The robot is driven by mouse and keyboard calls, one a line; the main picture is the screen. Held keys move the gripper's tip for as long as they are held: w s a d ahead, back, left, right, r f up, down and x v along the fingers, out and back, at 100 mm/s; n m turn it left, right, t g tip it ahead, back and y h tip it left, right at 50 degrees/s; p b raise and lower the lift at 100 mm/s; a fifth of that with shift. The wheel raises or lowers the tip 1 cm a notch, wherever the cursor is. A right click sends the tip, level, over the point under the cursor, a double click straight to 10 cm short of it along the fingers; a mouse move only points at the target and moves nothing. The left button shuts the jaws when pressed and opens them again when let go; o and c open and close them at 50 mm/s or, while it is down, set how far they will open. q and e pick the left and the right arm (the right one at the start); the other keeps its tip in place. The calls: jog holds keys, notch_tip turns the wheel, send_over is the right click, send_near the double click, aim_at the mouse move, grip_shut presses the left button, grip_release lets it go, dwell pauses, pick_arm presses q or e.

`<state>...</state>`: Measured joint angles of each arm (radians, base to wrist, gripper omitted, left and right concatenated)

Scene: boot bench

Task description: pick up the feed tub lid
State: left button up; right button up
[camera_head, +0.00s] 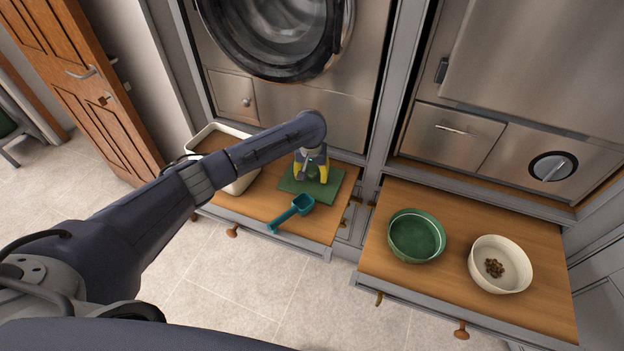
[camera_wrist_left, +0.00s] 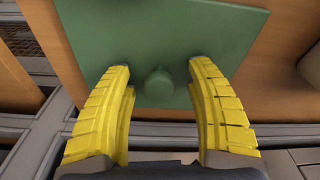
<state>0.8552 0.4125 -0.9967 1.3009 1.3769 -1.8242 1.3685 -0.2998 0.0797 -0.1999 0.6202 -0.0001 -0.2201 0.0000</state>
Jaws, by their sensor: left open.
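The feed tub lid (camera_head: 333,184) is a flat green square lying on the left wooden pull-out shelf. In the left wrist view the lid (camera_wrist_left: 165,32) fills the upper middle, with a round green knob (camera_wrist_left: 158,86) near its lower edge. My left gripper (camera_head: 312,172) is over the lid; its yellow fingers are spread. In the left wrist view the open fingers (camera_wrist_left: 160,74) stand on either side of the knob, with gaps between. Whether the fingertips touch the lid is unclear. My right gripper is not in view.
A teal scoop (camera_head: 293,212) lies in front of the lid. A cream tub (camera_head: 241,183) stands to its left, partly behind my arm. A green bowl (camera_head: 416,237) and a cream bowl (camera_head: 502,264) with brown kibble sit on the right shelf. A steel cabinet front rises behind.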

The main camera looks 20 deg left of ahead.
pick_arm(q)
jog(key=shift+c, duration=0.4)
grip_shut()
